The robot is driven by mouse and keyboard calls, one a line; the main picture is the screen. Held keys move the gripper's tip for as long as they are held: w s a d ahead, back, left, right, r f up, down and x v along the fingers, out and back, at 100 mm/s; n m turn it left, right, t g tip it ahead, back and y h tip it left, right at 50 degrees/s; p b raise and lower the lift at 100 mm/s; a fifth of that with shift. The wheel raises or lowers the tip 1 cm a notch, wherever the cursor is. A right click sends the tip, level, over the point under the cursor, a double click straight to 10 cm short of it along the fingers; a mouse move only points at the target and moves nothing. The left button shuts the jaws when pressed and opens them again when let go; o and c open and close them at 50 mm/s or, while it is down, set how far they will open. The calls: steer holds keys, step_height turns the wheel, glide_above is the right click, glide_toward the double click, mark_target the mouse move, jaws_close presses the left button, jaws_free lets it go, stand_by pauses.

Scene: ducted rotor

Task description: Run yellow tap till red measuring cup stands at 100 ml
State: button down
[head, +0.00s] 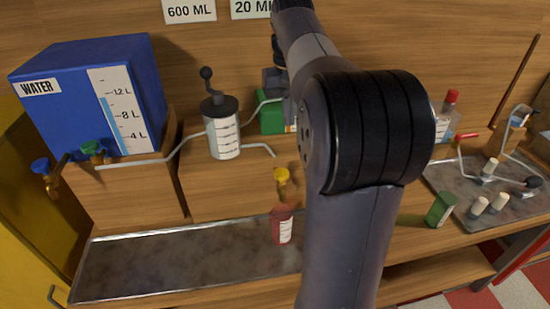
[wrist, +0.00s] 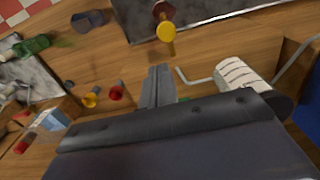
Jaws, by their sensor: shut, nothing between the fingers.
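The yellow tap (head: 281,175) sticks out from the wooden front, right of centre. It also shows in the wrist view (wrist: 167,31), beyond my fingertips. The red measuring cup (head: 282,227) stands upright below the tap on the grey tray. It has a white scale, and its level is too small to read. In the wrist view the cup (wrist: 163,10) is partly hidden behind the tap. My gripper (wrist: 158,70) is shut and empty, apart from the tap. In the head view my arm hides much of it.
A blue water tank (head: 90,95) with a scale stands at left, with blue (head: 40,165) and green (head: 92,148) taps. The tray's left (head: 170,265) is clear.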

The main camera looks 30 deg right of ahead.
mark_target(287, 172)
step_height(287, 172, down, 14)
steer(key=shift+p, duration=0.5)
steer(key=shift+f, duration=0.1)
stand_by(0.4)
steer(key=shift+f+b, duration=0.5)
steer(key=shift+f, duration=0.4)
steer(key=shift+s, duration=0.1)
steer(key=shift+s+f, duration=0.1)
steer(key=shift+f, duration=0.1)
stand_by(5.2)
